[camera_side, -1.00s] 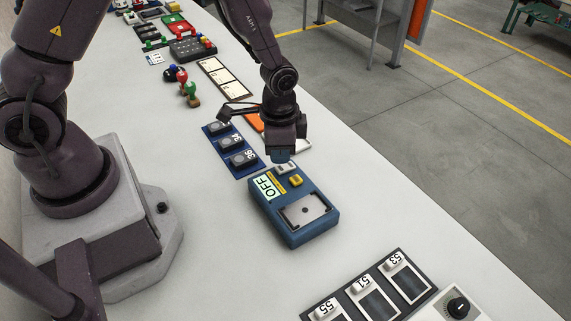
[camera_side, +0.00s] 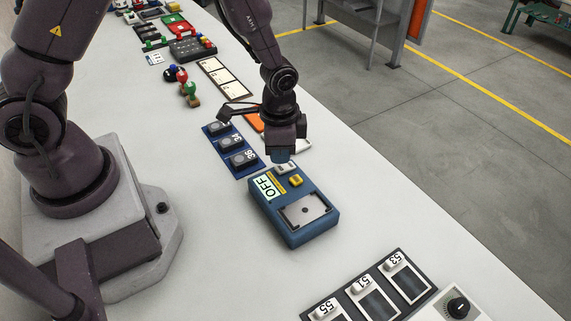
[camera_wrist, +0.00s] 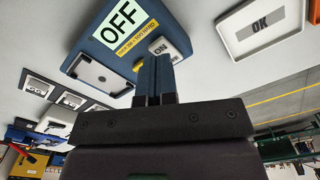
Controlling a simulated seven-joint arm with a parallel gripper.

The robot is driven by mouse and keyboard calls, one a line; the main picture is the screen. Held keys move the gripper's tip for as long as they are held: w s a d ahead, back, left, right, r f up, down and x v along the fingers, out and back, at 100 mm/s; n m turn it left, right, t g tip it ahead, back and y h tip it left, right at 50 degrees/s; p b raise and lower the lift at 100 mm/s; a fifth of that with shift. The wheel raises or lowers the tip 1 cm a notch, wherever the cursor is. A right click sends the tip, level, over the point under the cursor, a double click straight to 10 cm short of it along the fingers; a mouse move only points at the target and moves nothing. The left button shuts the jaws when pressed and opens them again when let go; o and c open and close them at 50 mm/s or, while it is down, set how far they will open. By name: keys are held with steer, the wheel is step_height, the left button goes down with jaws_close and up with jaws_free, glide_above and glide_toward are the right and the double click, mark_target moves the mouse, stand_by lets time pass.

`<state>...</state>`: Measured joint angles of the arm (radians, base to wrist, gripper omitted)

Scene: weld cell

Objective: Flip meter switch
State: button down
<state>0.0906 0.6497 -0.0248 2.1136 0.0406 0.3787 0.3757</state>
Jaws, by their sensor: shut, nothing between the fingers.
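The blue meter (camera_side: 318,229) lies on the white table with its display (camera_side: 268,187) reading OFF. A yellow switch (camera_side: 296,181) sits on its top face beside a yellow-striped label. A small light plate (camera_side: 286,167) is at the meter's far end; in the wrist view it is a white plate (camera_wrist: 176,42) marked ON. My gripper (camera_side: 281,157) is shut and empty, pointing down at the far end of the meter. In the wrist view the closed fingers (camera_wrist: 153,68) are close by the ON plate and partly cover the yellow switch; I cannot tell whether they touch.
A blue board (camera_side: 234,150) with several grey blocks lies left of the gripper. A dark tray (camera_side: 368,291) with numbered slots and a dial box (camera_side: 457,308) are at the front. The table right of the meter is clear.

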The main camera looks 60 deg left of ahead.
mark_target(280, 168)
steer(key=shift+f, duration=1.25)
stand_by(0.8)
steer(key=shift+r, duration=3.5)
